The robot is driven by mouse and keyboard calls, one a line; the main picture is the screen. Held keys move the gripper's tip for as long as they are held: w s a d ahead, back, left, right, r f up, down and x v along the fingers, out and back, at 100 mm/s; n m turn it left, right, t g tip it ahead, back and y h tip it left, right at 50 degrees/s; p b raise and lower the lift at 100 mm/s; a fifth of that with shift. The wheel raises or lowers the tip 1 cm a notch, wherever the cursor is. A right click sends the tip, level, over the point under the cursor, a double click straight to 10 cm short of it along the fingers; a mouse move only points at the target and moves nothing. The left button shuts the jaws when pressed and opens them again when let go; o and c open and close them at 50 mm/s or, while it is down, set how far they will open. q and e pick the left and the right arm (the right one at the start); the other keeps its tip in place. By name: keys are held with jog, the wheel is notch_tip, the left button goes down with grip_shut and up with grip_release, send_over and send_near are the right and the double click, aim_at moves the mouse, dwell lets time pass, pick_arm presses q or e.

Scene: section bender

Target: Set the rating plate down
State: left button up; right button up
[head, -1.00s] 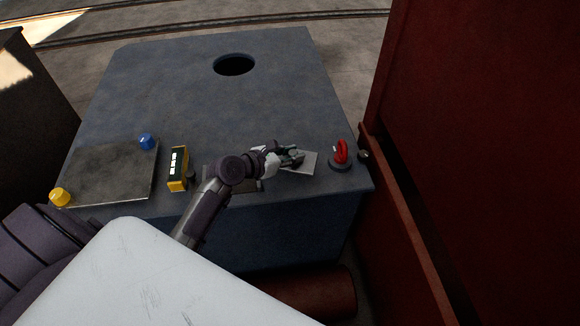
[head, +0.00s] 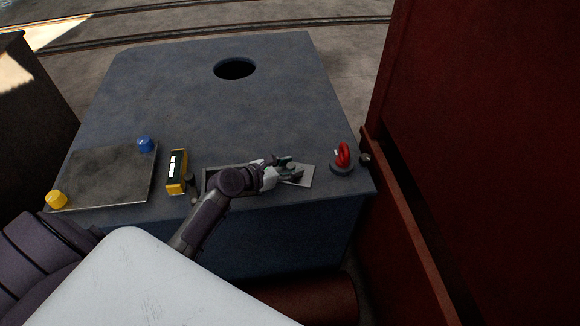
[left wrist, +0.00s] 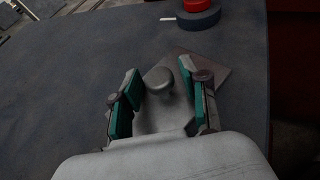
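The rating plate (head: 303,178) is a flat light grey plate at the right front of the blue-grey bench top (head: 200,110). It appears to lie on the bench. In the left wrist view the plate (left wrist: 208,66) shows beyond my fingers, with a rounded grey knob (left wrist: 160,78) between them. My left gripper (head: 288,170) is over the plate's left part and hides some of it. In the left wrist view my left gripper (left wrist: 165,98) is open, its green pads apart on both sides of the knob. My right gripper is not in view.
A red shackle-like piece on a dark round base (head: 343,157) stands just right of the plate. A shallow dark tray (head: 208,182) lies partly under my arm. A yellow device (head: 177,172), blue knob (head: 146,144) and yellow knob (head: 56,199) are left. A red wall (head: 470,150) bounds the right.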

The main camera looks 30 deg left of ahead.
pick_arm(q)
jog(key=shift+r, duration=0.15)
jog(key=p+v, duration=0.1)
jog(key=v, duration=1.1)
dwell(0.3)
